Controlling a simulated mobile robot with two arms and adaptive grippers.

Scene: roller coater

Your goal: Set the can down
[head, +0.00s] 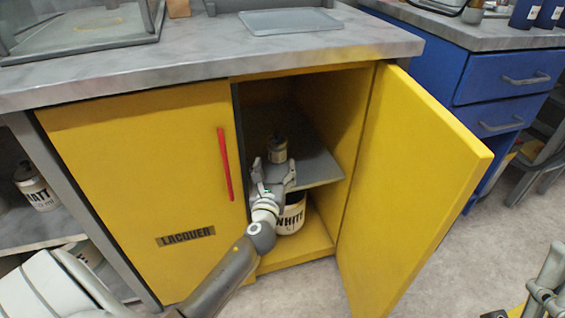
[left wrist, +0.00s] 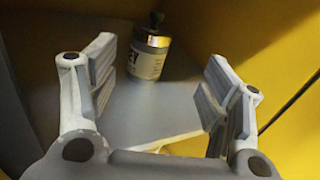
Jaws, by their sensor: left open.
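A small can (head: 277,148) with a pale label and dark top stands upright on the grey shelf (head: 318,168) inside the yellow cabinet. It also shows in the left wrist view (left wrist: 150,58), beyond my fingers and upright on the shelf. My left gripper (head: 273,174) is open at the front of the shelf, just before the can. In the left wrist view its fingers (left wrist: 160,82) are spread wide with bare shelf between them, and the can looks clear of both. A grey jointed part at the lower right edge (head: 548,288) may be my right gripper; its jaws are unclear.
The right cabinet door (head: 415,180) stands open. The left door (head: 145,190), marked LACQUER, is shut and has a red handle. A larger white-labelled can (head: 291,214) stands below the shelf. A worktop (head: 200,58) lies above, and blue drawers (head: 508,78) stand to the right.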

